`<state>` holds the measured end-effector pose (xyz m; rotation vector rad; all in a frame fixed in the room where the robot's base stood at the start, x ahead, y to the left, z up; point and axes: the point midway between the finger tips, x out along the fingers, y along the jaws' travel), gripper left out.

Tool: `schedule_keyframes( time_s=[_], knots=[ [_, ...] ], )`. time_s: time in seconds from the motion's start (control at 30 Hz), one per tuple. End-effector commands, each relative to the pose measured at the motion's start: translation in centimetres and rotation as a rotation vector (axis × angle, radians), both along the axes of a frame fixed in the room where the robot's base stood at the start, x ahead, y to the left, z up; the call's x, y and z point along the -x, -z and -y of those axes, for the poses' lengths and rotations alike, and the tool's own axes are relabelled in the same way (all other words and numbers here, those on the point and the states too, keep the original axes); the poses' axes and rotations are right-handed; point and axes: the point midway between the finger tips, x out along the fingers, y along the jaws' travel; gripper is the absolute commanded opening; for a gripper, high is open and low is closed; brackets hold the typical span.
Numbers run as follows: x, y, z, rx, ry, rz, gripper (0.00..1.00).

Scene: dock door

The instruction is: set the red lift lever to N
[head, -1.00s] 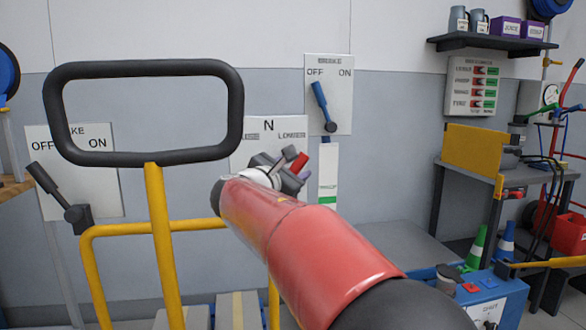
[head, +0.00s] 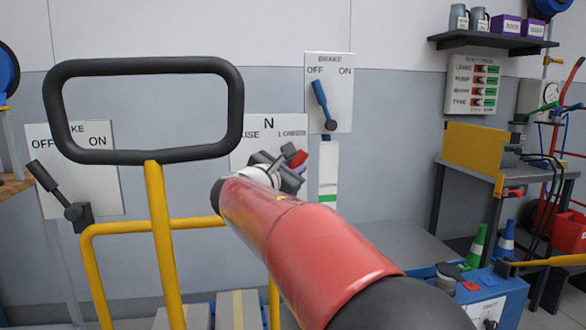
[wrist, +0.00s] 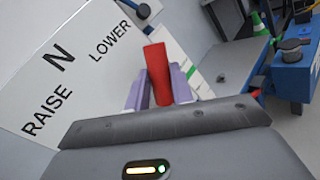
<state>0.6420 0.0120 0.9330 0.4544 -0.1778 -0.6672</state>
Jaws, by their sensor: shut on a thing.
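The red lift lever (head: 297,158) stands out in front of a white plate (head: 243,160) marked RAISE, N and LOWER, with N at top centre. In the head view its red end lies to the right of N, just under the word LOWER. In the wrist view the red lever (wrist: 157,72) rises between the two purple fingers of my gripper (wrist: 160,88), which is shut on it. The plate (wrist: 72,88) shows tilted there, with the lever on the LOWER side of N. My gripper and arm hide the lever's base and the plate's lower part.
A yellow frame with a black handle loop (head: 145,65) stands at front left. Brake levers with OFF and ON plates are at left (head: 60,190) and above right (head: 321,100). A workbench (head: 520,168) and a blue box (head: 495,295) are at right.

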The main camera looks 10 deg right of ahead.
Motion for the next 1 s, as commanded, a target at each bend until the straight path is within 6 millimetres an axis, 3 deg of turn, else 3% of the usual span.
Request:
schedule_keyframes(
  time_s=[0.7,1.0],
  knots=[
    [0.0,-0.8,-4.2,0.457,-0.002,0.000,0.00],
    [0.0,-0.9,-5.2,0.568,0.000,0.000,0.00]
  ],
)
